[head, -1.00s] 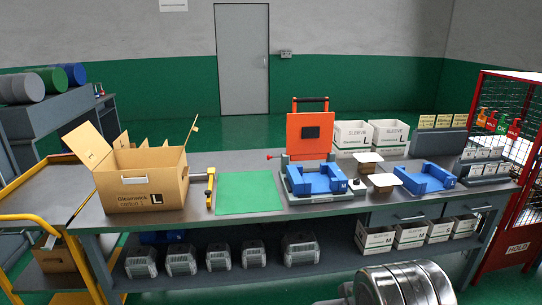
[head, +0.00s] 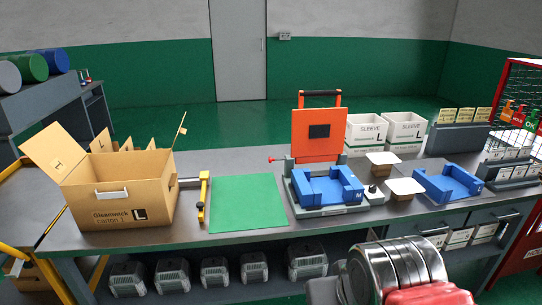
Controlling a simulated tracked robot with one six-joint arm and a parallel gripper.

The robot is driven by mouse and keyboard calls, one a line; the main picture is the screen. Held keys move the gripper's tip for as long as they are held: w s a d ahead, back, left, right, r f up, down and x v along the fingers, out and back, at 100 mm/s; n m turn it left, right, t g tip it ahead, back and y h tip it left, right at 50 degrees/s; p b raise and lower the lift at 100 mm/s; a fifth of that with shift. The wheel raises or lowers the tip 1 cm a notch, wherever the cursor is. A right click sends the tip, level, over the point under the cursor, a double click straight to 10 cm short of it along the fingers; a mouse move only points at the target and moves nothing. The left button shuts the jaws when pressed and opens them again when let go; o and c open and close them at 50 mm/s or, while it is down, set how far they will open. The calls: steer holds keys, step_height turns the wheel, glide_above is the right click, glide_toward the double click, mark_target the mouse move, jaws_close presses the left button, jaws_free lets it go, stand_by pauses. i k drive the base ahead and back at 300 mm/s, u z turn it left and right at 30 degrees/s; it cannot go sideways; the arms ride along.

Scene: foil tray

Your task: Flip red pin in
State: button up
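The red pin (head: 271,160) is small and sticks out to the left of the grey press base (head: 335,210) on the bench. The base holds a blue nest (head: 318,186) marked M, which looks empty. Behind the nest, an orange lid (head: 310,142) with a black handle stands upright. Part of my arm, metallic and red, shows at the bottom right, in front of the bench and well away from the pin. My gripper's fingertips are not visible.
An open carton (head: 105,208) marked L stands left, beside a yellow-handled tool (head: 204,195). A green mat (head: 232,205) lies left of the press. A second blue nest (head: 450,186), two small boxes with white tops (head: 404,187) and white sleeve bins (head: 366,132) are to the right.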

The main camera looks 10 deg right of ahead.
mark_target(270, 159)
steer(key=z, duration=1.05)
steer(key=i, duration=1.6)
steer(key=u, duration=0.8)
